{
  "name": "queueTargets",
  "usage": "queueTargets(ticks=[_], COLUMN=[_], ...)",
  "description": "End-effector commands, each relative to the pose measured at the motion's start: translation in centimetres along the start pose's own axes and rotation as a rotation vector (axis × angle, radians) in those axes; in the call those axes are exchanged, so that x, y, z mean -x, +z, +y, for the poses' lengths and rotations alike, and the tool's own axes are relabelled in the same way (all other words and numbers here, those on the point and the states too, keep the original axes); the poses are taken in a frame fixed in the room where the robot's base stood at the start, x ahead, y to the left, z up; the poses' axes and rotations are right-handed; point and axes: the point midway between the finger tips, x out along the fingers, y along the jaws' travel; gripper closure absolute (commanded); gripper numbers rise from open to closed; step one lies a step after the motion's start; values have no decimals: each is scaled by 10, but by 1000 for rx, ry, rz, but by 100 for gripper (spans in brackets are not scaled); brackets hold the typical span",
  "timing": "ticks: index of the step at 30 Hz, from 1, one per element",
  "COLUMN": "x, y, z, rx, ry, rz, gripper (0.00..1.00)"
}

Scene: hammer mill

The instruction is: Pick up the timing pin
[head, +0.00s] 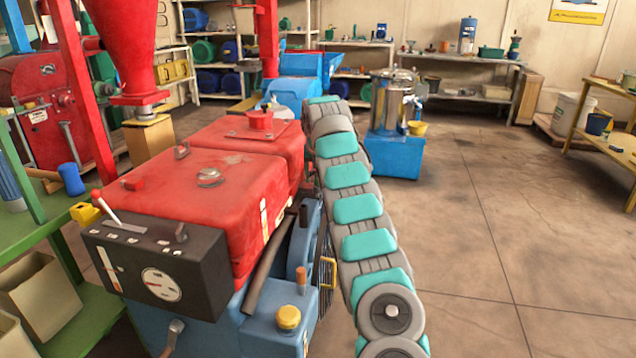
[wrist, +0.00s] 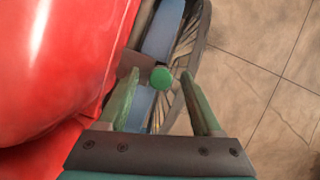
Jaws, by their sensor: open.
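In the wrist view a round green knob (wrist: 161,78), which looks like the head of the timing pin, is seen end-on beside a grey-brown bracket (wrist: 129,62). My gripper (wrist: 160,73) is open, with one green finger on each side of the knob. Gaps show between the knob and both fingers, wider on the right. The depth between fingertips and knob is hard to tell. The rest of the pin is hidden beneath its head. In the head view my arm reaches along the red and blue machine's right side; the pin and the fingers cannot be made out there.
The machine's red hood (head: 220,175) rises close on the left of my gripper, also filling the wrist view's left side (wrist: 50,60). A dark spoked wheel (wrist: 190,55) lies close by on the right. Open floor (head: 480,240) lies right of my arm. A steel pot (head: 392,100) stands beyond.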

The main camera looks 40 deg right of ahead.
Motion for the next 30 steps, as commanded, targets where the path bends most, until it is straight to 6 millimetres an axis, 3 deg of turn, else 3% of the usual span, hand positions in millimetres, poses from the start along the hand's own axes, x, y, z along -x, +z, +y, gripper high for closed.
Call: queueTargets(ticks=[3,21,30], x=[0,1,1], y=[0,0,0], z=[0,0,0], rx=[0,0,0], ry=[0,0,0], rz=[-1,-1,-1], gripper=[34,100,100])
